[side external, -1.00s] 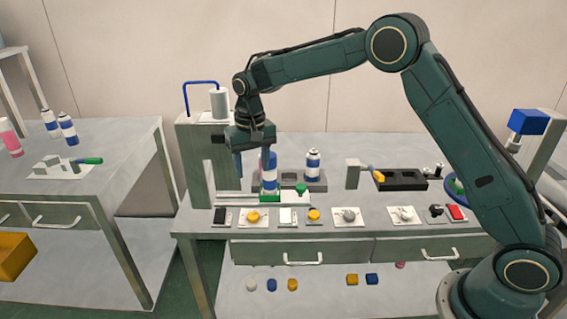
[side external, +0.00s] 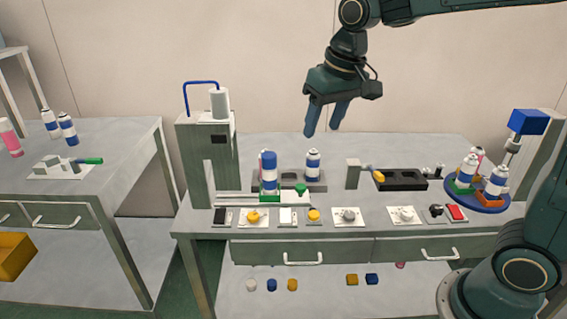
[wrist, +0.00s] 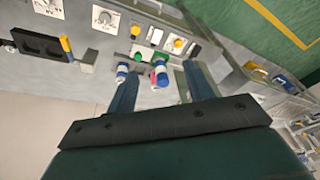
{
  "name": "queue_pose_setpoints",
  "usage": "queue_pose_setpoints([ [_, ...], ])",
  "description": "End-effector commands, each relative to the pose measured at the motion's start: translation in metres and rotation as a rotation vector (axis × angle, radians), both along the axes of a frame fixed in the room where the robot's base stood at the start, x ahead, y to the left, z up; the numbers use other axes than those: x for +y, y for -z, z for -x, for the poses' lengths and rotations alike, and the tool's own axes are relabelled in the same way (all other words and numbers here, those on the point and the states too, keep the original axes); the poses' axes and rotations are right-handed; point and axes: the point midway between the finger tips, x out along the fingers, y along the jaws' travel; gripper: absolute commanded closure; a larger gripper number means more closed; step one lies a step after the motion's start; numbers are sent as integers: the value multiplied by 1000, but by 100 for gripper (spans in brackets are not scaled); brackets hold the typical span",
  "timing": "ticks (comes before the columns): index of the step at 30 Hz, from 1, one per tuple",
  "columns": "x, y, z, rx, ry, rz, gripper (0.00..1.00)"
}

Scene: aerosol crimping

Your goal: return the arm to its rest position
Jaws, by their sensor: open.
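My gripper (side external: 326,119) is open and empty, raised in the air above the back of the workbench. It is up and to the right of the blue-and-white can (side external: 269,172), which stands upright on the green holder at the crimping station (side external: 208,165). In the wrist view my two fingers (wrist: 160,90) are spread apart with nothing gripped between them. The cans show beyond the fingertips in that view, with the blue-capped can (wrist: 161,75) near the middle. My arm reaches in from the upper right.
A blue turntable (side external: 476,203) with several cans is at the right. Buttons and knobs line the bench front (side external: 330,222). A side table (side external: 110,150) stands left. The air around my gripper is clear.

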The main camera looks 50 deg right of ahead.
Motion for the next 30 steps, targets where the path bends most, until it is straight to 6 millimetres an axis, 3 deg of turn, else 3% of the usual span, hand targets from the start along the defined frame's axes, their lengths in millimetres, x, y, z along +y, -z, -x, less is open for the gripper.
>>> queue_pose_setpoints([
  [6, -7, -13, 50, -58, -34, 10, 48],
  [13, -14, -16, 100, -115, -68, 25, 48],
  [24, -20, 1, 172, -205, -122, 56, 48],
  [30, -22, 12, 194, -233, -140, 69, 48],
])
